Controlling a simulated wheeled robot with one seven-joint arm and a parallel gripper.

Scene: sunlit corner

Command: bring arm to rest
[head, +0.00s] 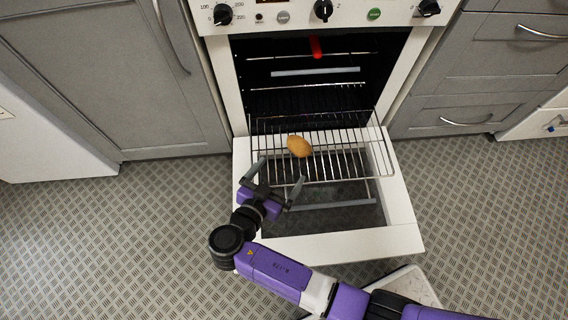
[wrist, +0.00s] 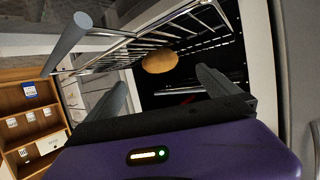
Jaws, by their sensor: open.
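My gripper (head: 276,180) is open and empty above the lowered oven door, at the left front of the pulled-out wire rack. In the wrist view its two fingers (wrist: 158,88) stand wide apart. My purple arm reaches in from the lower right of the head view. A brown potato-like item (head: 300,146) lies on the rack, just beyond the fingers and apart from them. It also shows in the wrist view (wrist: 160,61).
The wire rack (head: 346,142) juts out of the open oven (head: 262,92) over its lowered door (head: 400,240). Grey cabinets (head: 110,75) flank the oven. A red item (head: 316,47) shows inside the oven at the top. Patterned floor (head: 120,240) lies clear at the left.

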